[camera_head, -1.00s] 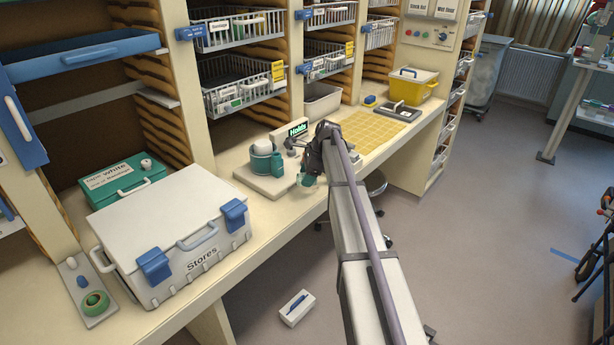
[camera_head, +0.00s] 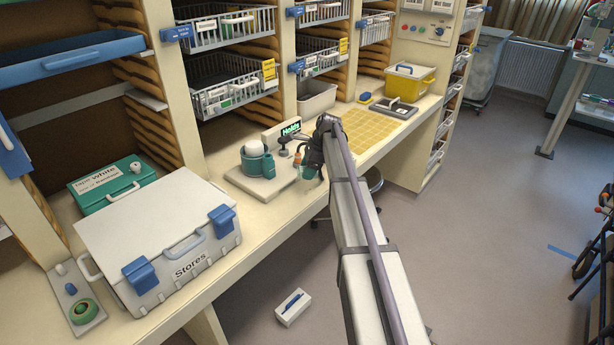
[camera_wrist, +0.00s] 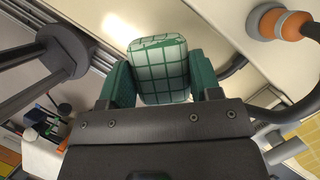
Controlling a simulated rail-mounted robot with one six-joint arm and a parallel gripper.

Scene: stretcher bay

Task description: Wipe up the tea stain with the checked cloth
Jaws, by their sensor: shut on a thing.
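The checked cloth (camera_wrist: 160,70), a green and white pad, is held between the green fingers of my gripper (camera_wrist: 160,88) in the wrist view. In the head view my gripper (camera_head: 311,168) is over the front part of the counter, at the right edge of a pale board. It is mostly hidden behind my own arm, and the cloth is hard to make out there. I cannot make out a tea stain in either view.
The pale board (camera_head: 240,178) bears a teal pot with a white top (camera_head: 254,150) and a small orange-and-white item (camera_head: 297,159); an orange item also shows in the wrist view (camera_wrist: 288,24). A yellow gridded mat (camera_head: 372,128) lies right. The Stores box (camera_head: 150,235) stands left.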

